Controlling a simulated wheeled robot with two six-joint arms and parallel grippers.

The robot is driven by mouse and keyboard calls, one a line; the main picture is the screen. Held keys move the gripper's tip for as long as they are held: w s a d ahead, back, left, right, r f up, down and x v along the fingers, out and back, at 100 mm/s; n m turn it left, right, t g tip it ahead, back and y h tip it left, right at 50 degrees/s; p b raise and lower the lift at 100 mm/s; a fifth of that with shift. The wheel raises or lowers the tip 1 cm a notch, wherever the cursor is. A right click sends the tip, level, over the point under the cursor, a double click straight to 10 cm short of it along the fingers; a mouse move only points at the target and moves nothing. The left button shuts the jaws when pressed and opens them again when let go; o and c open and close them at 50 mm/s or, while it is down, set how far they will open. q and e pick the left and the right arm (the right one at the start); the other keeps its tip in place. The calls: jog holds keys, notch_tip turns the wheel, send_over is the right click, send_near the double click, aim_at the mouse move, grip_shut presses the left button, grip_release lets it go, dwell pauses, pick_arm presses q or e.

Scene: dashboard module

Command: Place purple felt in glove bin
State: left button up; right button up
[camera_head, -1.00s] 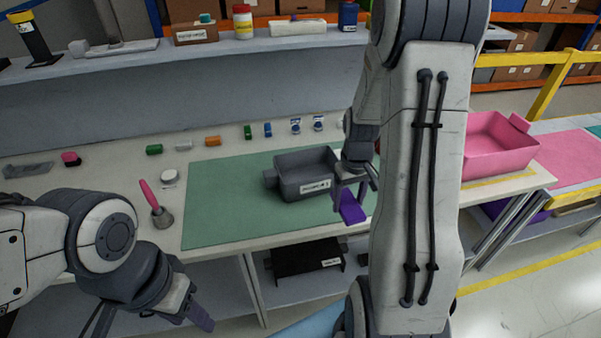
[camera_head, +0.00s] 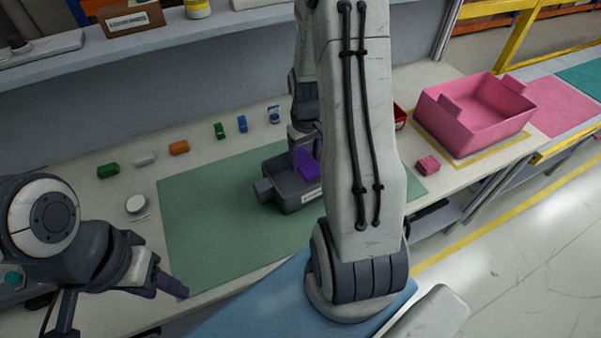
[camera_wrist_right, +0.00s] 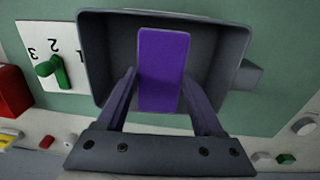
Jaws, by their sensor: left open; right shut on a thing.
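The purple felt (camera_head: 307,165) is a small flat purple block. My right gripper (camera_head: 303,148) is shut on it, and in the right wrist view the felt (camera_wrist_right: 163,62) stands between its two fingers (camera_wrist_right: 163,100). My left gripper (camera_head: 168,284) is open and empty, low at the left, away from the bin. My right arm hides part of the bin's right side.
The green mat (camera_head: 200,215) is clear left of the bin. Small coloured blocks (camera_head: 179,147) line the table's back. A pink bin (camera_head: 475,115) and a pink block (camera_head: 428,165) are at the right. A numbered card (camera_wrist_right: 50,55) shows in the right wrist view.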

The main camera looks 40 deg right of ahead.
aim_at(304, 162)
notch_tip(304, 162, down, 3)
jog(key=shift+w+a+f, duration=0.1)
jog(key=shift+a+f, duration=0.05)
jog(key=shift+f, duration=0.05)
jog(key=shift+f+p, duration=0.3)
jog(key=shift+f, duration=1.6)
jog(key=shift+f, duration=0.2)
jog(key=o, duration=1.3)
